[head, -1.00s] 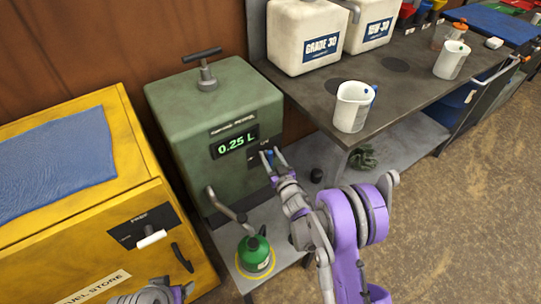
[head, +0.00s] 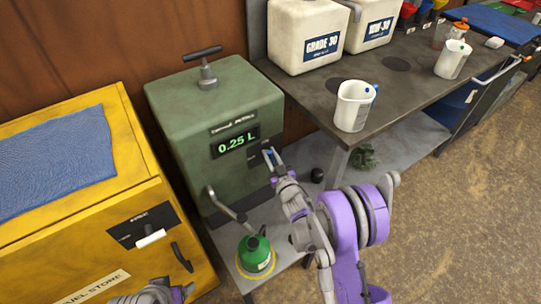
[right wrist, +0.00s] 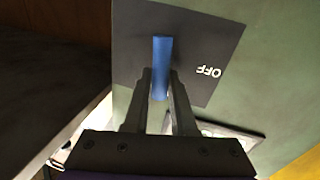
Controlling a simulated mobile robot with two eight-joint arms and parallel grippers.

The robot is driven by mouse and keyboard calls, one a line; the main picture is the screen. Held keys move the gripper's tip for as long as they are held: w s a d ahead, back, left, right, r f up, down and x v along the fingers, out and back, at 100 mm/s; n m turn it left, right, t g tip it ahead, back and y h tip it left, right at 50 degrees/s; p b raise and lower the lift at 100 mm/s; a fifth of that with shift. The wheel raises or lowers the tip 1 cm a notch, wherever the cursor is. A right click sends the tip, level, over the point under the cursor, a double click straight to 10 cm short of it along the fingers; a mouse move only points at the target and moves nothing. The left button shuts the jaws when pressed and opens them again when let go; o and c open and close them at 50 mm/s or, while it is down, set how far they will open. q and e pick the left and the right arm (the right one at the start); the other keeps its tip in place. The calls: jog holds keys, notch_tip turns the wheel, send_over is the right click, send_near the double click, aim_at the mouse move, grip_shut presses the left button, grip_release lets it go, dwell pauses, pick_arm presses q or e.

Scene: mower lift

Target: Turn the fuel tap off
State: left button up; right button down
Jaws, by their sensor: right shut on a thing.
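The green fuel dispenser (head: 195,125) stands on a low metal shelf and its display (head: 235,141) reads 0.25 L. The fuel tap is a small blue lever on a dark plate at the dispenser's lower right. In the right wrist view, the blue lever (right wrist: 162,62) stands between my fingertips, with the word OFF (right wrist: 208,71) to its right on the plate. My right gripper (head: 270,157) is shut on the lever; the fingers hide its lower part. My left gripper (head: 178,293) shows only partly at the bottom edge, and its jaws are unclear.
A green fuel can (head: 255,254) stands below the dispenser's spout (head: 228,207). A yellow fuel store cabinet (head: 75,240) with a blue cloth (head: 50,160) is at left. The workbench (head: 310,98) at right holds white jugs and large white containers. Bare floor lies at lower right.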

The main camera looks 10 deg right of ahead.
jog(key=n, duration=0.1)
jog(key=n+b, duration=0.2)
jog(key=n, duration=0.1)
jog(key=shift+s+a+f+t+y, duration=0.1)
jog(key=shift+a+f+t+y, duration=0.1)
jog(key=shift+f+t+y, duration=0.15)
jog(key=n+b, duration=0.1)
jog(key=n, duration=0.1)
jog(key=n+y+b, duration=0.1)
jog(key=n, duration=0.2)
jog(key=shift+s+a+f+t, duration=0.1)
jog(key=shift+a+f+t, duration=0.05)
jog(key=shift+a+t, duration=0.1)
jog(key=shift+a+f+n+y+b, duration=0.1)
jog(key=shift+n+y+b, duration=0.35)
jog(key=shift+n, duration=1.15)
jog(key=shift+d+f+n+y+b, duration=0.15)
jog(key=shift+n+y+b, duration=0.3)
jog(key=shift+n, duration=1.15)
jog(key=shift+a+f+n+y+b, duration=0.15)
jog(key=shift+n+y+b, duration=0.25)
jog(key=shift+n, duration=1.5)
jog(key=c, duration=0.8)
grip_release()
jog(key=shift+o, duration=0.2)
jog(key=shift+s, duration=0.1)
jog(key=v, duration=1)
jog(key=shift+s+d, duration=0.2)
jog(key=shift+s, duration=0.15)
jog(key=shift+r, duration=0.1)
